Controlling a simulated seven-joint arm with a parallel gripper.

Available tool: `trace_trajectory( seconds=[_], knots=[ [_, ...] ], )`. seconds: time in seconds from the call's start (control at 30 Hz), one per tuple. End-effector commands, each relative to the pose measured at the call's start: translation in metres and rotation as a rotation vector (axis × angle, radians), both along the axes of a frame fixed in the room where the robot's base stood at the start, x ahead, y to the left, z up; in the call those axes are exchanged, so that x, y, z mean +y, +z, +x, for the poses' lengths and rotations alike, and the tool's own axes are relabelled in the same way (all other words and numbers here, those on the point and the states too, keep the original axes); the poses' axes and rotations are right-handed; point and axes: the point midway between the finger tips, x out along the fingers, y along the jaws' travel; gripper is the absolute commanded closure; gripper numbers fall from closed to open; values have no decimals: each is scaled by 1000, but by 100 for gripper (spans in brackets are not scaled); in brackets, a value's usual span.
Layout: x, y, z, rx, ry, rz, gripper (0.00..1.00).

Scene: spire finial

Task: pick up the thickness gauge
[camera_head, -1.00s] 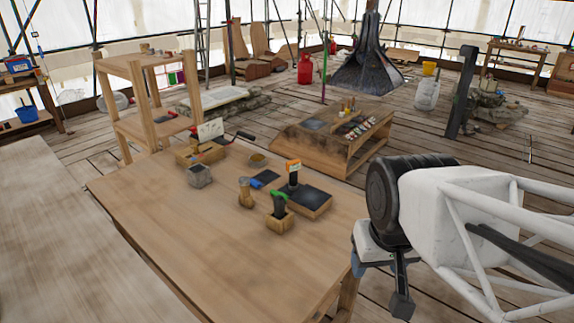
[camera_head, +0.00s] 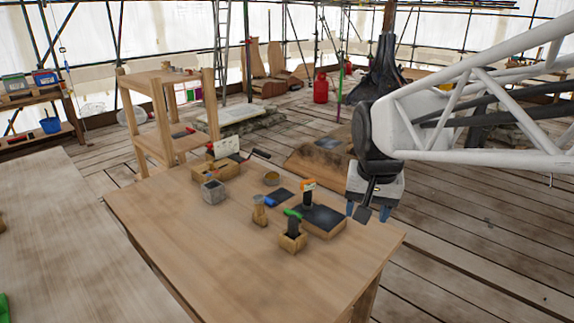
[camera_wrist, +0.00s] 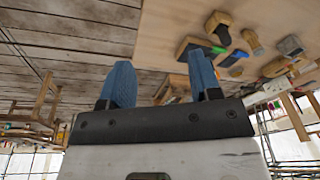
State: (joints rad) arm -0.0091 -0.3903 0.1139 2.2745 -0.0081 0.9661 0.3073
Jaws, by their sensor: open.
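I cannot tell for certain which item is the thickness gauge. Candidates stand on the wooden table (camera_head: 200,245): an orange-and-white topped upright tool (camera_head: 308,190) on a dark-topped wooden block (camera_head: 322,222), and a dark tool with a green top (camera_head: 293,218) in a small wooden holder (camera_head: 292,242). The green piece (camera_wrist: 233,58) also shows in the wrist view. My gripper (camera_head: 367,211) is open and empty, its blue fingers pointing down just right of the dark-topped block, near the table's right edge. In the wrist view my gripper (camera_wrist: 161,82) has nothing between its fingers.
The table's front left is clear. A shelf (camera_head: 165,120) stands behind.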

Motion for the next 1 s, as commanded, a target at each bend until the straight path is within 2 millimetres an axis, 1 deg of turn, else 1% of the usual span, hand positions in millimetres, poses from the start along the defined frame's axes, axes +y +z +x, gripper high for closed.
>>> trace_trajectory(
  seconds=[0.03,0.23,0.47,0.77,1.0],
  knots=[
    [1,1,15,7,-21,4,43],
    [4,6,67,24,-109,20,43],
    [9,4,128,45,-211,36,43],
    [16,-8,207,70,-346,53,43],
    [23,-26,269,92,-453,64,43]
  ],
)
